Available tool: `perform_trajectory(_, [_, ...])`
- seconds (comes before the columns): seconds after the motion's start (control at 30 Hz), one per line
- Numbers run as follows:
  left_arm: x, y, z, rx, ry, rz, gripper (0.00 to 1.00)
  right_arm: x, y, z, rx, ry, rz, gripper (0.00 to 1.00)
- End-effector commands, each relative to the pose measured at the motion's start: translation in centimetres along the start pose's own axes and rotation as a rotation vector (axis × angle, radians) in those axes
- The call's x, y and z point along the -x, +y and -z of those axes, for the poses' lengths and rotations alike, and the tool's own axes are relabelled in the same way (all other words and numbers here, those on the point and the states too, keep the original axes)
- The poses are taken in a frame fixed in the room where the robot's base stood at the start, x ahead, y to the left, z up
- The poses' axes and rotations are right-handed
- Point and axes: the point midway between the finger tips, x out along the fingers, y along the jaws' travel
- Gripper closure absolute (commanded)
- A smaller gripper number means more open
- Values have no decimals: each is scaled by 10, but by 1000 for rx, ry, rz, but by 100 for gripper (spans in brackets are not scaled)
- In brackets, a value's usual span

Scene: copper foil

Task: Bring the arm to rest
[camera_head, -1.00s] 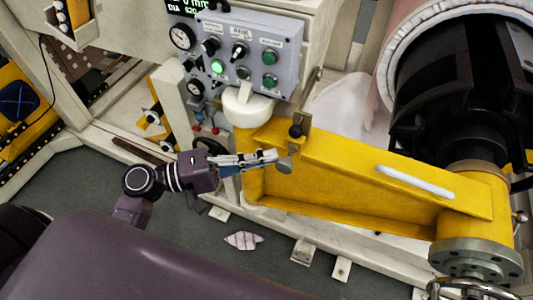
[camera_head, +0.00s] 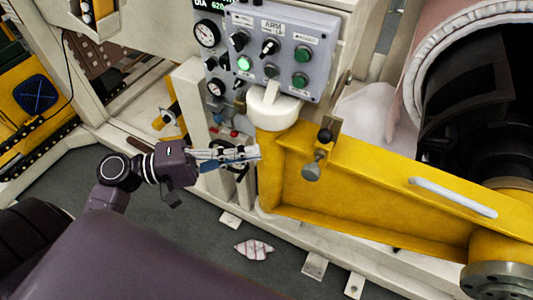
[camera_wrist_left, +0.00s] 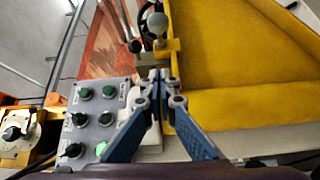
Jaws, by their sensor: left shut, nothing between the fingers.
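My left gripper (camera_head: 257,152) is shut and empty in the head view, its fingers pointing right at the left end of the yellow swing arm (camera_head: 350,205). It is left of the grey knob (camera_head: 312,172) on the swing arm's latch, with a clear gap between them. In the left wrist view the blue-backed fingers (camera_wrist_left: 160,82) come together in front of the yellow arm (camera_wrist_left: 245,110), and the knob (camera_wrist_left: 157,22) shows beyond them. Whether the fingertips touch the yellow arm I cannot tell. My right gripper is not in view.
A grey control panel (camera_head: 275,50) with a lit green button stands above the gripper. It also shows in the left wrist view (camera_wrist_left: 95,115). The black roll end (camera_head: 470,120) is at the right. A striped wrapper-like piece (camera_head: 254,249) lies on the open grey floor.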

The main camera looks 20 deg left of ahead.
Motion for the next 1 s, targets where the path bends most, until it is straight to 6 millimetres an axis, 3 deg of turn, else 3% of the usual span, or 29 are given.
perform_trajectory(0.63, [6, 0, 0, 0, -1, 0, 100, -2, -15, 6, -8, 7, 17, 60])
perform_trajectory(0.73, [6, -10, 5, 7, 18, 17, 100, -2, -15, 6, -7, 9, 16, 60])
perform_trajectory(0.87, [8, -61, 27, 40, 95, 102, 100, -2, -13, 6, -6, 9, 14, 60])
perform_trajectory(0.97, [14, -129, 46, 75, 179, 222, 100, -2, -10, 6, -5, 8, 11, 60])
perform_trajectory(1.0, [18, -160, 51, 87, 210, 279, 100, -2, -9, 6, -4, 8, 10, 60])
